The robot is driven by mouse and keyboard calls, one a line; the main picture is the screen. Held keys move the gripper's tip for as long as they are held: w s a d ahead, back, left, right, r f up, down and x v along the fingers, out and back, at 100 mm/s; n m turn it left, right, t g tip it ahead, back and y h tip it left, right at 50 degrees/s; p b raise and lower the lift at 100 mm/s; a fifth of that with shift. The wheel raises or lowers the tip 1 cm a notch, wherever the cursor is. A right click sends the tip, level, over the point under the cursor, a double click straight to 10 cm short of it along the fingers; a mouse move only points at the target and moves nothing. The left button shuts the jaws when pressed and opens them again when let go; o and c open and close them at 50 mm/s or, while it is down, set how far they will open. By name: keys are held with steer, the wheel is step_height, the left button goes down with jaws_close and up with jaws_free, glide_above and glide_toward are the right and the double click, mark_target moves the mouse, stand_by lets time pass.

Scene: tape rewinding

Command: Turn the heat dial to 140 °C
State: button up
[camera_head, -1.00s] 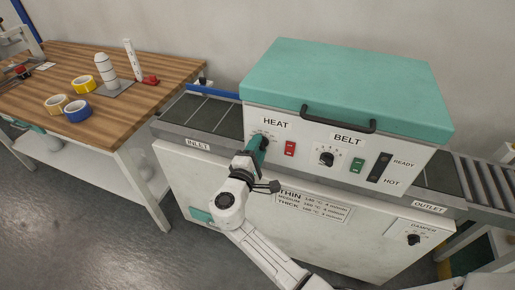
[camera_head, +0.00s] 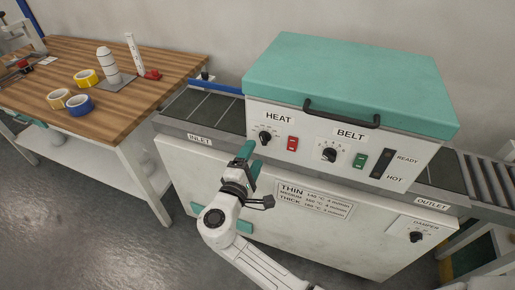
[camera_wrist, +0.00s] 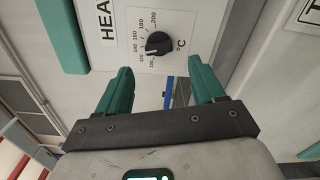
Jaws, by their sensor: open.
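The heat dial (camera_head: 265,138) is a black knob below the HEAT label on the white front panel of the machine. In the wrist view the heat dial (camera_wrist: 158,43) shows close up, with a scale up to 200 and a °C mark. Its narrow end seems to lie on the lower left side of the scale, near 120 to 140; the exact value is hard to read. My gripper (camera_head: 250,158) is open and empty, below the dial and apart from it. In the wrist view the green fingers of my gripper (camera_wrist: 160,80) stand wide apart, with the dial beyond the gap.
A red switch (camera_head: 292,144) is right of the heat dial. The belt dial (camera_head: 329,155), a green switch (camera_head: 360,160) and a black indicator strip (camera_head: 383,163) sit further right. A black handle (camera_head: 341,117) juts out above. A wooden table (camera_head: 130,110) with tape rolls stands left.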

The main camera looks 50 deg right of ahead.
steer(key=v, duration=0.5)
stand_by(0.5)
steer(key=s+d+f+m+g+y, duration=0.1)
steer(key=s+f+m+g+y, duration=0.2)
steer(key=s+f+y, duration=0.45)
steer(key=s+d+f+m+g+y, duration=0.15)
steer(key=s+f+m+y, duration=0.3)
steer(key=s, duration=0.55)
steer(key=s+a+y, duration=0.4)
steer(key=s+a, duration=0.1)
steer(key=a, duration=0.2)
steer(key=shift+s+a+f+g+y, duration=0.15)
steer(key=shift+s+f+g+y, duration=0.1)
steer(key=shift+f+g+y, duration=0.15)
